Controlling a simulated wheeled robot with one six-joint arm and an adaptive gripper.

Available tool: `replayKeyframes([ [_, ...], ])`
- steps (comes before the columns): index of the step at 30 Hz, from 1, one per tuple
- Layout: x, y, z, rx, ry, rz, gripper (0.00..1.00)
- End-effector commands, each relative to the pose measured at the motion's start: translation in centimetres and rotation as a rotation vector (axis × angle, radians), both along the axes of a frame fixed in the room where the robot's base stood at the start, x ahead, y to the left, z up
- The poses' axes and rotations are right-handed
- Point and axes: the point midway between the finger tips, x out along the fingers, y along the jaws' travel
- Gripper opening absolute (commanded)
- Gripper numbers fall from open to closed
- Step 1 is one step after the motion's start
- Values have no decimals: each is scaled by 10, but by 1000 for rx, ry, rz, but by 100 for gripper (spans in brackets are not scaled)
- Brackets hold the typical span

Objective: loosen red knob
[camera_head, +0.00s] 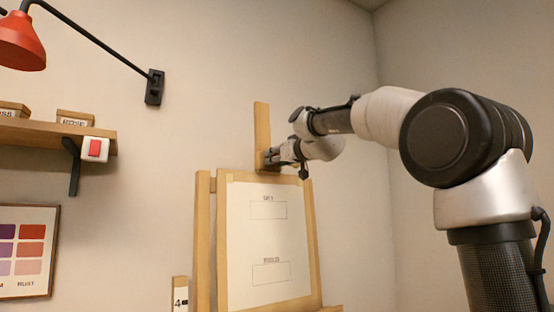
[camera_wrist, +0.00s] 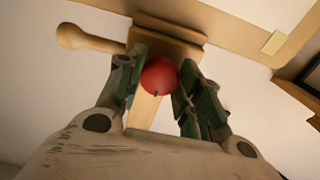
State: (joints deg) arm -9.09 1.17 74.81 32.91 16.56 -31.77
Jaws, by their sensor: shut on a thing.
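The red knob (camera_wrist: 159,76) shows in the wrist view as a round ball between the two green-padded fingers of my gripper (camera_wrist: 160,88), which is shut on it. The knob sits in front of a wooden block (camera_wrist: 168,44) on the easel's upright post. In the head view my gripper (camera_head: 273,157) is at the post (camera_head: 262,125), just above the top of the board, and hides the knob there. The wooden easel (camera_head: 203,240) holds a pale sheet (camera_head: 268,235) with two printed boxes.
A wooden peg (camera_wrist: 85,40) sticks out left of the block in the wrist view. In the head view, a shelf (camera_head: 45,132) with boxes, a red switch (camera_head: 95,149), a red lamp (camera_head: 22,42) and a colour chart (camera_head: 27,250) are at the left. The right wall is bare.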

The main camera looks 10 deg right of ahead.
Motion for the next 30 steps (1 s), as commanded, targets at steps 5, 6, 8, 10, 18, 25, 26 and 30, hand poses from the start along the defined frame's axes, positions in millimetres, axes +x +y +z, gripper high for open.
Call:
replayKeyframes([
  [5, 0, 0, 0, 19, 6, -2, 12],
  [6, 0, 0, 0, 29, 9, -3, 12],
  [8, 0, 0, 0, 49, 16, -5, 12],
  [10, 0, 1, 0, 82, 27, -9, 12],
  [18, 0, 1, 0, 279, 91, -30, 12],
  [25, 0, 1, 0, 482, 157, -53, 12],
  [26, 0, 1, 0, 510, 166, -56, 12],
  [30, -1, 1, 0, 634, 206, -70, 12],
])
